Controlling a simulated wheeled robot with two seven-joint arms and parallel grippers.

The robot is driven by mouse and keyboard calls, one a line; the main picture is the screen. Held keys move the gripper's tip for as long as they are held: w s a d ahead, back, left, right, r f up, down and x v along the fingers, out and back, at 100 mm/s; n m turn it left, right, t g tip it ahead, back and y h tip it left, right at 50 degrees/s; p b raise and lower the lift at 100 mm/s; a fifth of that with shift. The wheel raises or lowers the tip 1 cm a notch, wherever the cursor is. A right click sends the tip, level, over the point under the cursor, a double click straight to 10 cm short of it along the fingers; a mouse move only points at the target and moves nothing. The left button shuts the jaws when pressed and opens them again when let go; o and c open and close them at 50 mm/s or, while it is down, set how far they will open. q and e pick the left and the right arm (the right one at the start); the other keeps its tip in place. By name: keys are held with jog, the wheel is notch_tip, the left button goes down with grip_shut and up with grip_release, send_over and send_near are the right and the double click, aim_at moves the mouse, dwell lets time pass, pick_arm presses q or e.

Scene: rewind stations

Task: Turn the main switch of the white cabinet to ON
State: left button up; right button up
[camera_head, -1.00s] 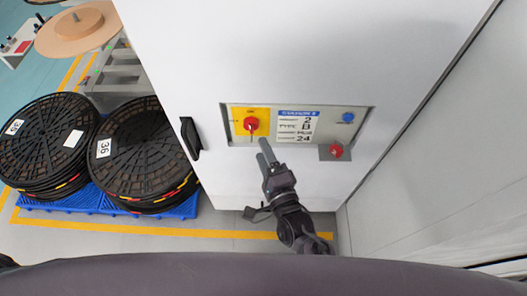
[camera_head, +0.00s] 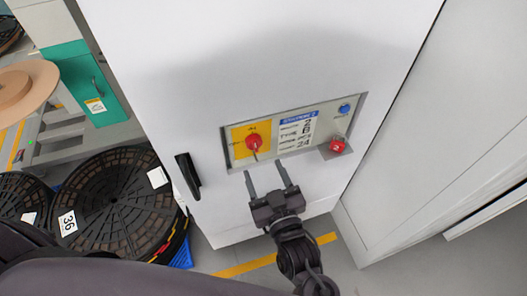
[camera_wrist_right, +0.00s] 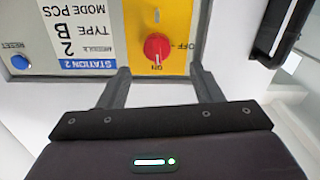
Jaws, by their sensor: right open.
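The white cabinet (camera_head: 230,60) fills the middle of the head view. Its recessed panel holds the main switch, a red knob (camera_head: 253,141) on a yellow plate. The switch shows upside down in the right wrist view (camera_wrist_right: 157,46), with ON printed below it and OFF to its right. I cannot tell its setting surely. My right gripper (camera_head: 265,169) is open and empty, just below the panel in the head view. In the wrist view its two fingers (camera_wrist_right: 160,70) stand apart, one on each side of the knob's line, with a gap before the plate. My left gripper is not in view.
A red button (camera_head: 337,146) and a blue button (camera_head: 344,109) sit at the panel's right. A black door handle (camera_head: 188,176) sticks out left of the panel. Black reels (camera_head: 115,200) are stacked at the lower left. A grey-white wall or cabinet (camera_head: 440,130) stands close on the right.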

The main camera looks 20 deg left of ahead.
aim_at(256, 148)
jog(key=x, duration=0.3)
jog(key=shift+w+d+r+p, duration=0.15)
jog(key=shift+d+p, duration=0.15)
jog(key=shift+p, duration=0.05)
jog(key=x, duration=0.3)
jog(key=shift+w+a, duration=0.25)
jog(key=shift+a, duration=0.05)
jog(key=shift+w+a, duration=0.3)
jog(key=shift+w, duration=0.1)
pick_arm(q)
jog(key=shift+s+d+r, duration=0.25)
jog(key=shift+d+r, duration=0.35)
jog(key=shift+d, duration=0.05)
